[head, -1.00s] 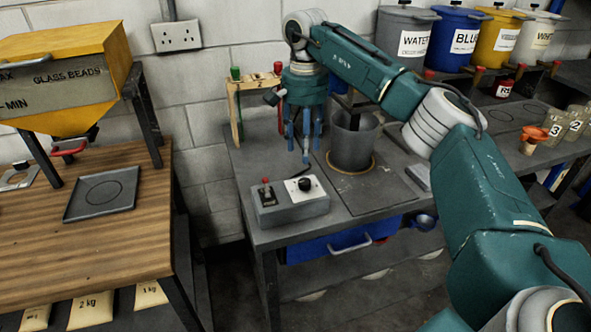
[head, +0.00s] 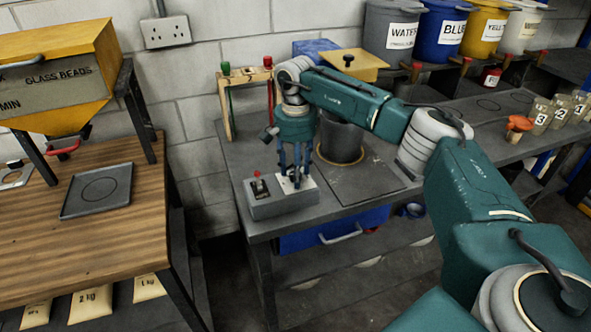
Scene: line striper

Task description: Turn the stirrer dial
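The stirrer control box (head: 281,203) is a grey box at the front left corner of the grey bench. Its dial, a black knob on a white plate (head: 311,184), is mostly hidden by my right gripper (head: 296,178). The gripper points straight down, with its blue fingers at the dial. I cannot tell whether they are closed on the knob. A red-tipped toggle switch (head: 257,183) stands on the left of the box. A dark grey pot (head: 342,138) stands on the bench just behind the gripper. My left gripper is out of view.
A wooden rack (head: 229,105) with red and green handled tools stands behind the box. Labelled buckets (head: 397,30) line the back shelf. Small numbered cups (head: 541,118) stand at right. The wooden table (head: 90,235) at left holds a dark tray (head: 97,191).

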